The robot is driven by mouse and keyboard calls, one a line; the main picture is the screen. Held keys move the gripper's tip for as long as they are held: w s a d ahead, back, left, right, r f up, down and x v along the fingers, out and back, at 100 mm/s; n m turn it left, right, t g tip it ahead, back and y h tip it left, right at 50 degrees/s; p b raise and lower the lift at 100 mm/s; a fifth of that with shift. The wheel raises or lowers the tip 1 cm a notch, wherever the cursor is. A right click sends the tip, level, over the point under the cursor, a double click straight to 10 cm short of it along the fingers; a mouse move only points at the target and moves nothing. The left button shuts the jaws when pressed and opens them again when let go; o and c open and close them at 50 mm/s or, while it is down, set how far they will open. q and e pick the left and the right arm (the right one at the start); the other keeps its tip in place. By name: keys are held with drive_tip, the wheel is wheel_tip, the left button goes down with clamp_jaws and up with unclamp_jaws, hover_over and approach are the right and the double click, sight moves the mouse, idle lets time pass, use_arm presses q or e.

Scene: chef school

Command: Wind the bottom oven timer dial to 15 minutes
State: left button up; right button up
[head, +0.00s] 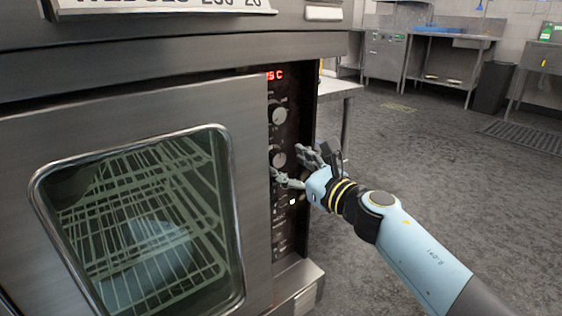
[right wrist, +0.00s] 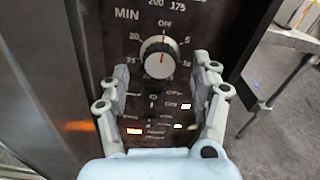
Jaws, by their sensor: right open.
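The bottom oven timer dial (head: 278,158) is a round silver knob on the dark control panel. The right wrist view shows it close up (right wrist: 158,57), below the word MIN and the OFF mark, with minute numbers around it. Its red pointer line points up, about at OFF. My right gripper (head: 293,166) is open in front of the panel. In the right wrist view its fingers (right wrist: 157,78) are spread to either side, a little below the dial, with nothing between them. I cannot tell whether a finger touches the panel. My left gripper is not in view.
Another dial (head: 277,112) sits higher, under a red display (head: 275,75). Small switches and lights (right wrist: 152,131) lie below the timer dial. The oven door (head: 140,190) with its window is closed at left.

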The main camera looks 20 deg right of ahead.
sight(279, 159)
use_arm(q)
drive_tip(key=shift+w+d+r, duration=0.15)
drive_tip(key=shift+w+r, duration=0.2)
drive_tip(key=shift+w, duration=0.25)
use_arm(e)
drive_tip(key=shift+x, duration=1.55)
drive_tip(key=shift+c, duration=0.5)
drive_tip(key=c, duration=1.1)
